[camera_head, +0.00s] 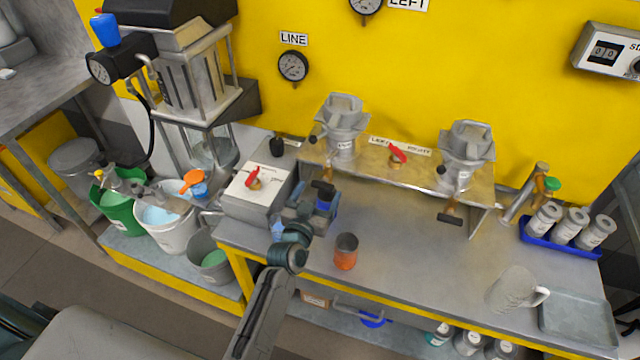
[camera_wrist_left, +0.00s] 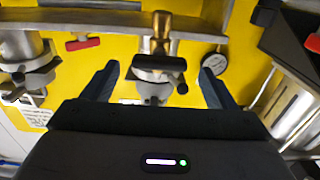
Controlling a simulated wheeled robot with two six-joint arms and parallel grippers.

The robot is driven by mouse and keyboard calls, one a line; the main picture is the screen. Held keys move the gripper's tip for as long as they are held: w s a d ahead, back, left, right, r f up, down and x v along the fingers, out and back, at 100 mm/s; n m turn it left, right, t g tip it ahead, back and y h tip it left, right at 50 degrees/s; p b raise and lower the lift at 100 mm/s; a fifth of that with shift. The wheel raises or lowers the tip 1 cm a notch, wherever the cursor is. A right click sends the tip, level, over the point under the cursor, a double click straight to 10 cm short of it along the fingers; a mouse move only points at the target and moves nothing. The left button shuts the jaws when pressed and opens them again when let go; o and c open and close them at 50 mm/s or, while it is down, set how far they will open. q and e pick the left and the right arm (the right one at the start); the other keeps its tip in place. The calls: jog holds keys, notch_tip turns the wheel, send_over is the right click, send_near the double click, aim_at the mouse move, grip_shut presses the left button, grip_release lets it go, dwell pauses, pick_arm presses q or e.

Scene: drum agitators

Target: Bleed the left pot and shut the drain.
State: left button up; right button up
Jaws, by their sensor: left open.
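The left pot (camera_head: 341,128) is a grey metal vessel mounted on the raised metal shelf against the yellow wall. Below it a drain valve with a black T-handle (camera_head: 323,187) hangs at the shelf's front. In the left wrist view the brass valve body and black T-handle (camera_wrist_left: 160,63) lie between my spread fingers. My left gripper (camera_head: 312,200) is open just in front of this drain, with nothing held; its fingers also show in the left wrist view (camera_wrist_left: 158,82). Whether a finger touches the handle cannot be told. My right gripper is not in view.
The right pot (camera_head: 465,152) has its own black T-handle (camera_head: 450,218). A red lever (camera_head: 397,154) sits between the pots. A metal cup with an orange base (camera_head: 346,252) stands near my left arm. A white box with red lever (camera_head: 253,180) is left. Bench room is clear right of the cup.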

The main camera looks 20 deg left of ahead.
aim_at(322, 186)
pick_arm(q)
jog(key=shift+w, duration=1.1)
jog(key=c, duration=1)
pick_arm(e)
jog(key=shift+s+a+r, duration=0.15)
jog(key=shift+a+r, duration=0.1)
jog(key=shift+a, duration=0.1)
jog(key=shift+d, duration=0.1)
